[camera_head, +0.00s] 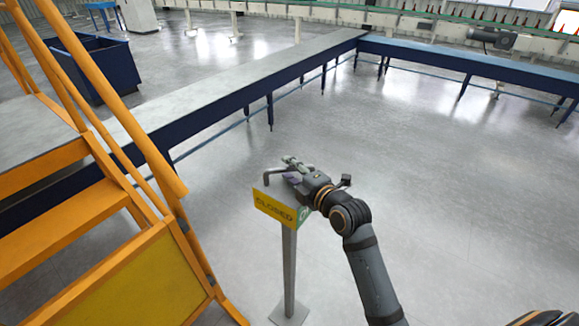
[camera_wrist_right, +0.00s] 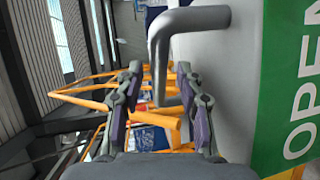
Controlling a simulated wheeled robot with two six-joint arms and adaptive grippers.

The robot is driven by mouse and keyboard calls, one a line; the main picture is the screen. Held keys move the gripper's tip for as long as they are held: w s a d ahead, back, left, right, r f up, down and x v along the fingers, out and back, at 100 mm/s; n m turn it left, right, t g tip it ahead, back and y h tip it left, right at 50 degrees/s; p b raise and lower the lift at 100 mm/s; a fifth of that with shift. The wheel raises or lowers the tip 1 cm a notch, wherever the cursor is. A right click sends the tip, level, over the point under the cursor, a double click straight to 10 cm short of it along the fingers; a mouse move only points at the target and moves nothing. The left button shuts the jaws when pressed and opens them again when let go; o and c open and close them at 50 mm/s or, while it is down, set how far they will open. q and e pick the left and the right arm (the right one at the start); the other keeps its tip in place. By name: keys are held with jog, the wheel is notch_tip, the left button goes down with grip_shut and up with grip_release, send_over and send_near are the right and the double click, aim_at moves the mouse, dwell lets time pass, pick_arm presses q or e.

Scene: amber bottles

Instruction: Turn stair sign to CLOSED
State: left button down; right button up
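The stair sign (camera_head: 275,209) stands on a grey post (camera_head: 289,265) beside the orange stairs. Its yellow face reading CLOSED is toward the head camera, and a narrow strip of a green face shows at its right edge. In the right wrist view the green face (camera_wrist_right: 290,110) reads OPEN, cut off by the frame. A bent grey handle (camera_wrist_right: 160,55) sits at the sign. My right gripper (camera_head: 292,168) is at the sign's top. In the wrist view my right gripper (camera_wrist_right: 158,85) has its fingers apart, with the handle between them and gaps visible. My left gripper is out of view.
Orange stairs (camera_head: 75,215) with rails rise on the left, close to the sign. A blue-edged conveyor (camera_head: 220,105) runs behind, and a dark blue bin (camera_head: 105,65) stands at the back left. The floor (camera_head: 460,190) right of the sign is clear.

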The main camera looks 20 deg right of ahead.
jog(key=shift+w+a, duration=0.1)
jog(key=shift+w, duration=0.25)
grip_shut()
jog(key=shift+f, duration=0.1)
